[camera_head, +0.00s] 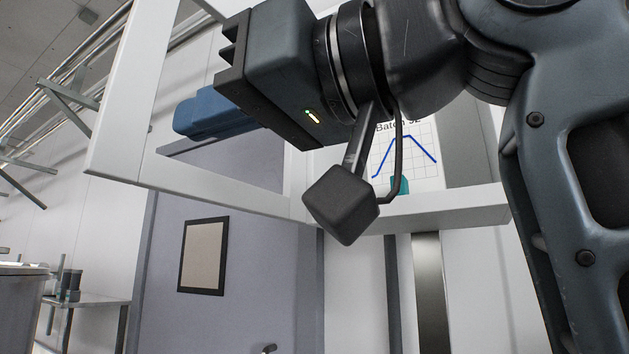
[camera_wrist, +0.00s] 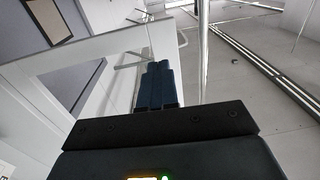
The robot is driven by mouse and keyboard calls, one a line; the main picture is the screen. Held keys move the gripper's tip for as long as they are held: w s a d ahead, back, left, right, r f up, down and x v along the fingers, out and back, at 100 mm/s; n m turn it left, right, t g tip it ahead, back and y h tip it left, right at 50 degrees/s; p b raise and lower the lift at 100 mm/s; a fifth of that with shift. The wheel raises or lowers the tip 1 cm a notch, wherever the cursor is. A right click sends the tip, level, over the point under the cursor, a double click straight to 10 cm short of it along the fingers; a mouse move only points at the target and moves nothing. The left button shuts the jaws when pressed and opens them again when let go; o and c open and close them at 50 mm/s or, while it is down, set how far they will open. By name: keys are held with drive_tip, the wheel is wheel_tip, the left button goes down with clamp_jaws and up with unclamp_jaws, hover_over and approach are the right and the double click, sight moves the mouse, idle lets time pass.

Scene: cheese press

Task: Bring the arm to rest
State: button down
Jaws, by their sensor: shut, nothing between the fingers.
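My arm crosses the upper right of the head view, bent, with its dark wrist raised high. My gripper (camera_head: 183,118) points left, its blue fingers showing beyond the dark gripper body. In the wrist view the two blue fingers of my gripper (camera_wrist: 157,68) lie side by side, shut, with nothing held between them. The dark wrist camera block (camera_head: 342,204) hangs below the wrist.
A white rectangular frame (camera_head: 220,196) surrounds the gripper in the picture; the gap to it is unclear. A chart (camera_head: 408,155) hangs behind the wrist. A grey door (camera_head: 250,270), a framed board (camera_head: 203,256) and a small table (camera_head: 95,299) stand beyond.

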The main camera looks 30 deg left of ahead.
drive_tip(key=d+b, duration=0.1)
drive_tip(key=d, duration=0.5)
drive_tip(key=shift+s+d, duration=0.2)
drive_tip(key=shift+s, duration=0.1)
